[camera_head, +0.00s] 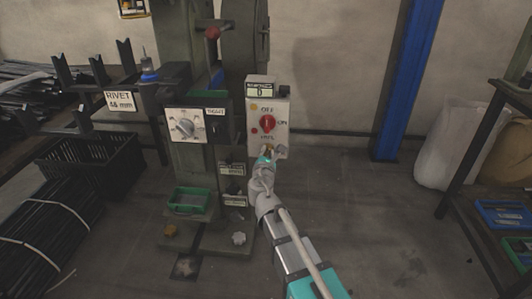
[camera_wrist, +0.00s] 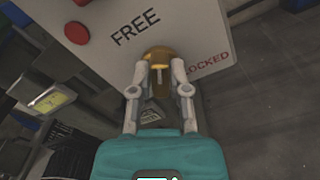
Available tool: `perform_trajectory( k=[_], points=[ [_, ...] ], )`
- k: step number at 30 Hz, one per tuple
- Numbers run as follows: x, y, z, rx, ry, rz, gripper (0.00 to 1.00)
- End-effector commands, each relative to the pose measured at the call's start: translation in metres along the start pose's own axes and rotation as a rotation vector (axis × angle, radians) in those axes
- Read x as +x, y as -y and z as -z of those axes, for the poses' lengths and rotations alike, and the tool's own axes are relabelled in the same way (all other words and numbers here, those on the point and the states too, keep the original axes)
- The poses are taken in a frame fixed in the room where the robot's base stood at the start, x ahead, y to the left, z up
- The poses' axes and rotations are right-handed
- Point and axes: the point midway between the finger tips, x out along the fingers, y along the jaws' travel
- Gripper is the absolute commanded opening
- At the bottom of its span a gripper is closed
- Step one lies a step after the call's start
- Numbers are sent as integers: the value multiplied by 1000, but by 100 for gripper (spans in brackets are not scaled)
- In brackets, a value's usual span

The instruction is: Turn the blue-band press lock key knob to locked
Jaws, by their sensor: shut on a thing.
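The lock key knob (camera_wrist: 160,55) is a brass-yellow round knob on the pale control panel (camera_wrist: 215,28). The word FREE is printed to its upper left and LOCKED in red to its right. My gripper (camera_wrist: 159,72) has a finger on each side of the knob and is shut on it. A pale upright strip shows on the knob between the fingers; I cannot tell which word it points to. In the head view, my gripper (camera_head: 268,156) reaches the bottom of the control box (camera_head: 284,110) on the press. It mostly hides the knob there.
A red rotary switch (camera_head: 267,123) sits above my gripper on the same box. A white dial panel (camera_head: 186,125) is to the left. A green tray (camera_head: 189,200) is low on the press. A blue post (camera_head: 408,80) stands right; the floor between is clear.

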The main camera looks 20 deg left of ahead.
Motion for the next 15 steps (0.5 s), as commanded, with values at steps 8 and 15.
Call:
perform_trajectory(
  k=[8, 15],
  points=[
    [0, 0, 1, 263, -1, -1, 0],
    [0, 1, 1, 491, -1, -1, 0]
  ],
)
